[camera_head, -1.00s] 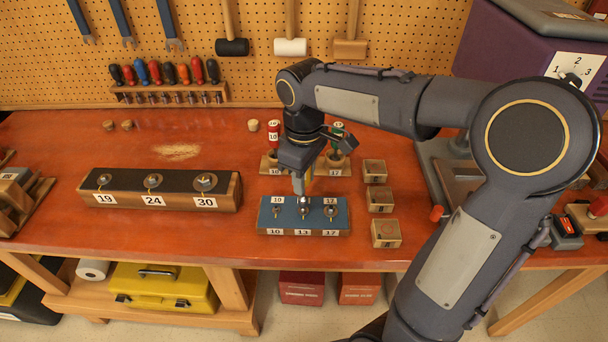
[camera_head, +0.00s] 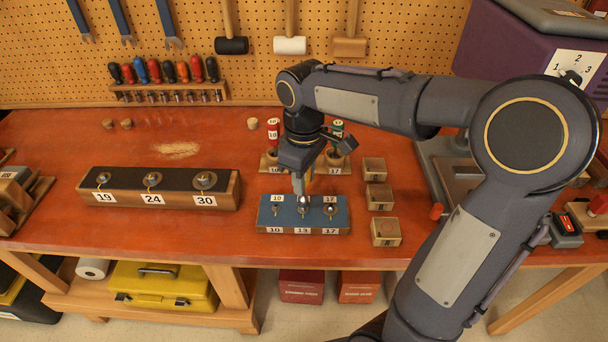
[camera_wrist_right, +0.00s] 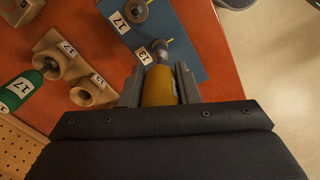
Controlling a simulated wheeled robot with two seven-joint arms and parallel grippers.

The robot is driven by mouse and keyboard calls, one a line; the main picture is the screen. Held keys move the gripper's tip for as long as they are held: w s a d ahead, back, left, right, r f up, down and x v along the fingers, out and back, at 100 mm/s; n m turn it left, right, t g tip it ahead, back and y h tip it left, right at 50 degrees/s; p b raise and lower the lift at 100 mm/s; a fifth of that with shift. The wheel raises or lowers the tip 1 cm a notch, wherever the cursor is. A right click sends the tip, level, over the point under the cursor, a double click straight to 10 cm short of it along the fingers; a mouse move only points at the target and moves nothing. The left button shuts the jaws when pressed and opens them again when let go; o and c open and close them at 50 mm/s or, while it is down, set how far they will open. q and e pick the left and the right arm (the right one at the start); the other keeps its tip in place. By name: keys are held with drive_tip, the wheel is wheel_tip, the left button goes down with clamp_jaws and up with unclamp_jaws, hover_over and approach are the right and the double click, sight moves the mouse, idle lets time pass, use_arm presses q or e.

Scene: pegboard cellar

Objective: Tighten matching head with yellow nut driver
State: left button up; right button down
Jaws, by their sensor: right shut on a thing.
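My right gripper (camera_head: 302,186) is shut on the yellow nut driver (camera_head: 309,184), whose handle also shows between the fingers in the right wrist view (camera_wrist_right: 158,86). The driver points down at the middle head of the blue block (camera_head: 267,217), the one marked 13. In the wrist view its metal end (camera_wrist_right: 160,50) is at that head; whether it is fully seated I cannot tell. The head marked 10 (camera_head: 277,210) is to the left and the head marked 17 (camera_head: 330,210) to the right. My left gripper is not in view.
A red driver (camera_head: 273,131) and a green driver (camera_wrist_right: 18,92) stand in wooden holders behind the block. Small wooden boxes (camera_head: 385,232) line its right side. A longer block (camera_head: 130,198) marked 19, 24, 30 lies left. The bench between the blocks is clear.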

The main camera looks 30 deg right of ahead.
drive_tip(key=shift+f+b, duration=0.5)
drive_tip(key=shift+f, duration=0.3)
drive_tip(key=m, duration=0.3)
drive_tip(key=shift+s+p, duration=0.1)
drive_tip(key=shift+p, duration=0.25)
drive_tip(key=m, duration=0.4)
drive_tip(key=shift+a, duration=0.1)
drive_tip(key=m+p, duration=0.1)
drive_tip(key=m, duration=0.7)
drive_tip(key=shift+f, duration=0.15)
drive_tip(key=shift+m, duration=0.3)
drive_tip(key=shift+n+p, duration=0.4)
